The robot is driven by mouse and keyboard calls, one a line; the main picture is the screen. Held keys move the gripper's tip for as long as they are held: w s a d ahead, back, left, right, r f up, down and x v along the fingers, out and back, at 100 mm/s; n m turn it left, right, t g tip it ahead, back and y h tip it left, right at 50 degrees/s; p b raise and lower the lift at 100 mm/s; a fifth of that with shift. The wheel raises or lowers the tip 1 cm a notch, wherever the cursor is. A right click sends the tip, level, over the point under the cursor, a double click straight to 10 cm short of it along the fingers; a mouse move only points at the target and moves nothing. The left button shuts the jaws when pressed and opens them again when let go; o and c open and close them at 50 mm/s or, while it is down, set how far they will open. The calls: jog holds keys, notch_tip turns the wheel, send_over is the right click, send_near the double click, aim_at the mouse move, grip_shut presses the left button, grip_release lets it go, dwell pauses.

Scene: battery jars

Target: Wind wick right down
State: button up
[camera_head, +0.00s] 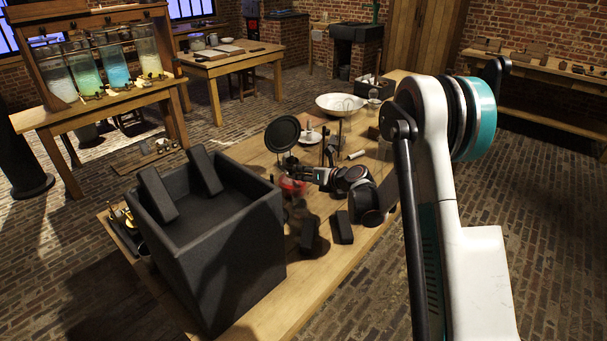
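A small red object (291,187), possibly the lamp whose wick the task names, stands on the wooden table behind the right rear corner of a big dark box. The box hides part of it. No wick or winding knob can be made out at this size. My gripper (305,174) reaches in from the right, low over the table, with its tips close beside the red object. I cannot tell whether it touches it or whether its fingers are open or shut.
The dark open box (230,240) fills the table's near left, with dark blocks leaning in it. A black round disc (282,133) stands behind the red object. A white bowl (340,103) and glassware sit farther back. Two dark blocks (342,228) lie near the right edge.

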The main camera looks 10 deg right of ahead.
jog(key=v, duration=1.2)
dwell(0.4)
